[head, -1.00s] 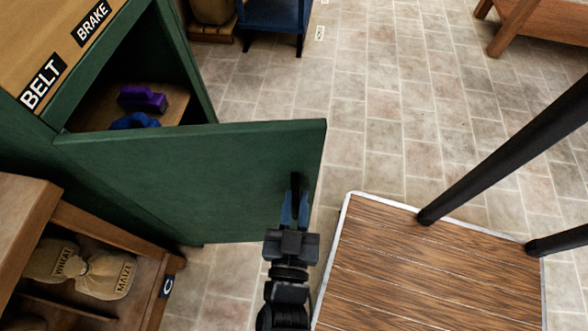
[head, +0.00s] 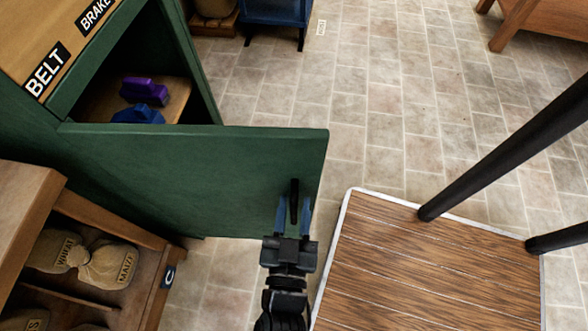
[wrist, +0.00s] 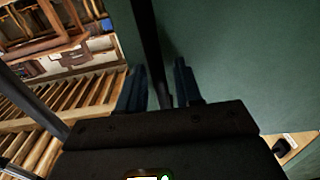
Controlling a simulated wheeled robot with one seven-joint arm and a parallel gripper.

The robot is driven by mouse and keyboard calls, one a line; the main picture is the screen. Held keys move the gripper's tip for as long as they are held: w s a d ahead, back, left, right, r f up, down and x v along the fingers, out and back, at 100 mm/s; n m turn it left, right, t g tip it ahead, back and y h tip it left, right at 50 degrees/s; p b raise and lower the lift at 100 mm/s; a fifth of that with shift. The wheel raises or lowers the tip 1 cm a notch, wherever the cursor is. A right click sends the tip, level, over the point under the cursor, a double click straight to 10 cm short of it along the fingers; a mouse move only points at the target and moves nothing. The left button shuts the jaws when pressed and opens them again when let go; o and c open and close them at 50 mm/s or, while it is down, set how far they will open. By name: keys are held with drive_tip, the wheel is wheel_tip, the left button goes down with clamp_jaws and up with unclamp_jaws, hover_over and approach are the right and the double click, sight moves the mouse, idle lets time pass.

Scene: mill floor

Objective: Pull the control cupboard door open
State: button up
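The green control cupboard (head: 52,112) stands at the left, with BELT and BRAKE labels on its top. Its green door (head: 180,175) stands swung out, and the inside is in view. A dark bar handle (head: 294,202) is upright near the door's free edge. My gripper (head: 294,208) is at the handle, with one blue finger on each side of it. In the wrist view the handle (wrist: 150,50) passes between the fingers (wrist: 158,82), with gaps beside it. The gripper is open around the handle, not clamped on it.
A purple object (head: 144,90) and a blue one (head: 138,114) lie inside the cupboard. A wooden shelf (head: 30,185) with labelled sacks stands at the lower left. A plank platform (head: 430,265) with black posts is at the right. Tiled floor (head: 385,110) beyond the door is clear.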

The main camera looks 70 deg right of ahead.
drive_tip(key=v, duration=0.7)
drive_tip(key=shift+a, duration=0.4)
drive_tip(key=shift+s+a, duration=0.1)
